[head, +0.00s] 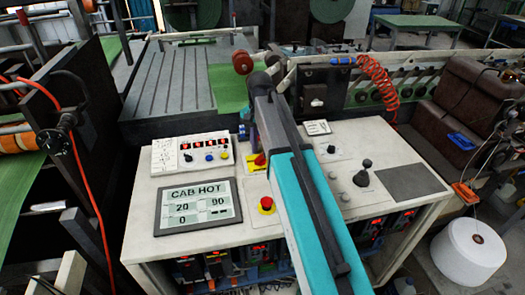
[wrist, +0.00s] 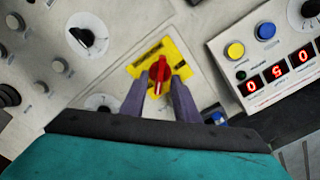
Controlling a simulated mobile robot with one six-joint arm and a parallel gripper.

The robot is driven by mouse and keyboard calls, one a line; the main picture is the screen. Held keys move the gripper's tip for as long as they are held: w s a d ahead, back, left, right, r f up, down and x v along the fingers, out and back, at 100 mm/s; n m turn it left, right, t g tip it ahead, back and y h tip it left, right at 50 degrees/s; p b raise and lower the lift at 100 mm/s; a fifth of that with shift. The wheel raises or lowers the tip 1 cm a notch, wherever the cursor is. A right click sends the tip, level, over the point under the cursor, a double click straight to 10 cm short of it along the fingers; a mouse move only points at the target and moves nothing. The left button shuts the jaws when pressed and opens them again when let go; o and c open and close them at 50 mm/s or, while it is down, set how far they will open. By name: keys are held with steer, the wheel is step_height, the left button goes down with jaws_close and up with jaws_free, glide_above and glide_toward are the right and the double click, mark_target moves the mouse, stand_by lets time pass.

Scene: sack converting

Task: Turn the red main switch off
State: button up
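The red main switch (wrist: 157,76) is a rotary knob on a yellow plate (wrist: 176,52), near the middle of the wrist view. Its handle runs roughly up and down in that picture. My gripper (wrist: 159,82) is open, with one dark finger on each side of the knob. Gaps seem to show between fingers and knob; whether either touches is unclear. In the head view the red switch (head: 260,159) shows beside my arm, which partly covers its yellow plate.
A red mushroom button (head: 266,204) sits on the white console in front of the switch. A display reading CAB HOT (head: 198,205) and a box with red digits (head: 205,152) lie to the left. A joystick (head: 362,175) stands to the right. Black dials (wrist: 88,38) flank the switch.

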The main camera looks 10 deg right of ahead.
steer(key=shift+f, duration=1.1)
jaws_close()
steer(key=shift+d, duration=0.2)
steer(key=shift+a, duration=0.1)
